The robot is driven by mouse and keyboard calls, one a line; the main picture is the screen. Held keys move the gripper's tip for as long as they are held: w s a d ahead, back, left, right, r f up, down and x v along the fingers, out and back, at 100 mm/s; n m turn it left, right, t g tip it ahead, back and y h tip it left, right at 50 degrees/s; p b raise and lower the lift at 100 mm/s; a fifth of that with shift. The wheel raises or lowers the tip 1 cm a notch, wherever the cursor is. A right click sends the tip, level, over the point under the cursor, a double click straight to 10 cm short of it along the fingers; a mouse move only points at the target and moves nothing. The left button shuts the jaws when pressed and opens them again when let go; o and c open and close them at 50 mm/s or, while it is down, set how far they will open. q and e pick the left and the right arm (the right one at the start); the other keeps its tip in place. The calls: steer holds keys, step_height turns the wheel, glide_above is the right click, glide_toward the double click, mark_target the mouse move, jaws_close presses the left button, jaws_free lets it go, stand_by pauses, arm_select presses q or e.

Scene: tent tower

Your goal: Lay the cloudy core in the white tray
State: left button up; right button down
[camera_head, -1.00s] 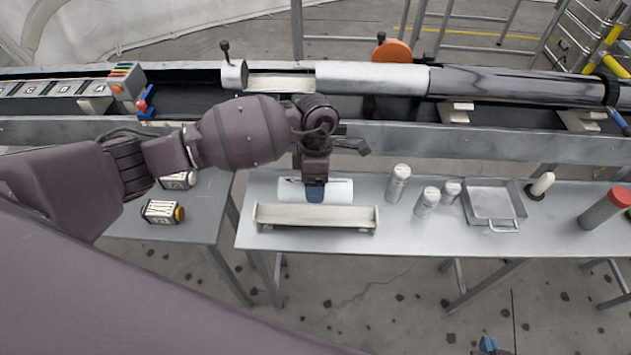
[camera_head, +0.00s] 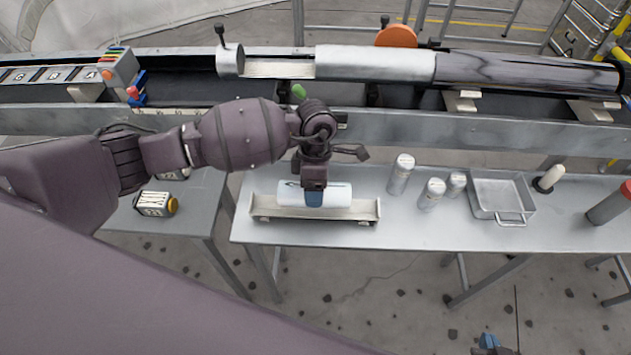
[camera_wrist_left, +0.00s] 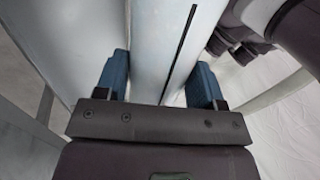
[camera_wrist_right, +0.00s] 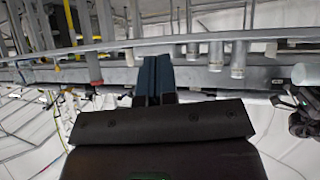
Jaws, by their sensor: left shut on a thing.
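The cloudy core (camera_head: 339,194) is a pale, whitish cylinder lying level along the white tray (camera_head: 290,213). The tray is long and cream-white with raised ends, on the grey table. The core covers the tray's back edge in the head view; whether it touches the tray I cannot tell. My left gripper (camera_head: 314,197) points down and is shut on the core near its middle. In the left wrist view, the blue fingers (camera_wrist_left: 160,85) straddle the pale cylinder (camera_wrist_left: 150,40). My right gripper (camera_head: 488,343) is low at the front; its fingers (camera_wrist_right: 153,78) are together and empty in its wrist view.
Several pale canisters (camera_head: 401,175) stand right of the tray, then a grey metal pan (camera_head: 500,196) and a red-topped cylinder (camera_head: 611,203). A long rail with a silver tube (camera_head: 375,63) runs behind. Left, a lower table holds a small yellow-capped block (camera_head: 155,203).

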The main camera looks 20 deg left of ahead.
arm_select(q)
steer(key=shift+f+b, duration=0.65)
steer(key=shift+f, duration=0.9)
steer(key=shift+f, duration=0.2)
steer(key=o, duration=1.6)
steer(key=shift+f, duration=0.1)
steer(key=v, duration=1)
steer(key=shift+w+r+p, duration=0.1)
steer(key=shift+r+p, duration=0.3)
